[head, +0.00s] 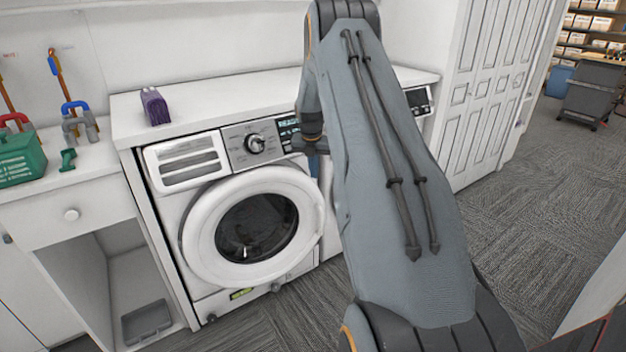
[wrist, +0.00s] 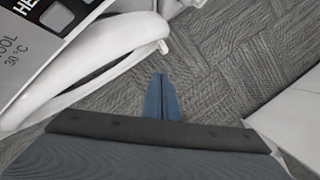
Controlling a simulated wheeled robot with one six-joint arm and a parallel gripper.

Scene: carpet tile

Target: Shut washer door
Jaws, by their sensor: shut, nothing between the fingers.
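The white front-loading washer (head: 205,292) stands under a white counter. Its round door (head: 196,232) has a white ring and dark glass. In the wrist view the door ring (wrist: 100,55) stands out from the front panel at the upper left, with a small latch piece (wrist: 163,47) on its edge, so it looks partly open. My gripper (wrist: 162,98) has its blue fingers shut and empty, over the carpet beside the door ring and apart from it. In the head view my gripper (head: 315,166) is by the washer's upper right, largely hidden behind my arm.
A green box (head: 20,158) and tools stand on the left cabinet. White folding doors (head: 490,90) are at the right. Grey carpet (head: 540,200) is open in front and to the right.

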